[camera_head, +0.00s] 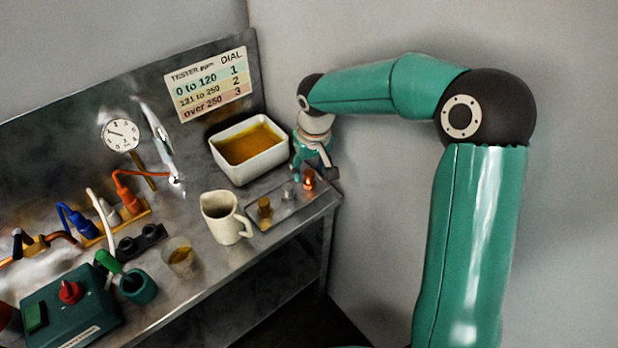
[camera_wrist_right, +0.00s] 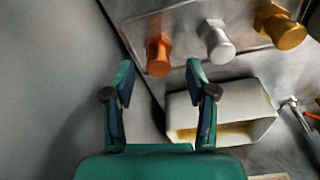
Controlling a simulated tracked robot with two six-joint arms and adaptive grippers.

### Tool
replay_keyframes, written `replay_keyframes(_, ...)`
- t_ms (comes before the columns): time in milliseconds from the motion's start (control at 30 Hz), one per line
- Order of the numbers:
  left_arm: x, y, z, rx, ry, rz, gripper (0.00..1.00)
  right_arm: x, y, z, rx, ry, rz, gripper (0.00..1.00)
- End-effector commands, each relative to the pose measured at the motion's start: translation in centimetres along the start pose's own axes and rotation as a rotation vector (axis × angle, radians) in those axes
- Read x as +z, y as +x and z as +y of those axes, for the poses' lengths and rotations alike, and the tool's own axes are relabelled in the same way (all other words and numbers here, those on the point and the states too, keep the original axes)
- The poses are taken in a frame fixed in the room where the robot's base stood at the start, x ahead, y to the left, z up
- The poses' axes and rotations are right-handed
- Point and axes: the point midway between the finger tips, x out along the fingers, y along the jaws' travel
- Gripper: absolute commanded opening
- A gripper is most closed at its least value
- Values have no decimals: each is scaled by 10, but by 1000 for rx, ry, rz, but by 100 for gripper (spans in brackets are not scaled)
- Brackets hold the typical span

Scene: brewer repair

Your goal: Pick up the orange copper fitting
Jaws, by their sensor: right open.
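The orange copper fitting (camera_head: 309,180) stands at the right end of a small metal tray (camera_head: 276,217). In the right wrist view the copper fitting (camera_wrist_right: 158,56) shows just beyond the gap between the fingertips. My right gripper (camera_head: 314,171) is over that end of the tray, close to the fitting. In the wrist view its two fingers (camera_wrist_right: 160,72) are apart with nothing between them. A silver fitting (camera_wrist_right: 216,42) and a brass fitting (camera_wrist_right: 280,26) stand in a row beside the copper one. My left gripper is not in view.
A white basin of orange-brown liquid (camera_head: 223,166) stands behind the tray, close to my right gripper. A cream jug (camera_head: 222,220) stands left of the tray. The bench's right edge is near the copper fitting. Cables and a green box (camera_head: 75,312) lie farther left.

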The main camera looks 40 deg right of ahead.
Motion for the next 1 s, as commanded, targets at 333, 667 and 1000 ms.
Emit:
replay_keyframes(333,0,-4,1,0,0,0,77,0,25,2,0,2,1,57)
replay_keyframes(667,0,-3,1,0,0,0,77,0,25,2,0,2,0,20)
replay_keyframes(1000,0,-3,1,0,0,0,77,1,25,2,0,2,-1,0)
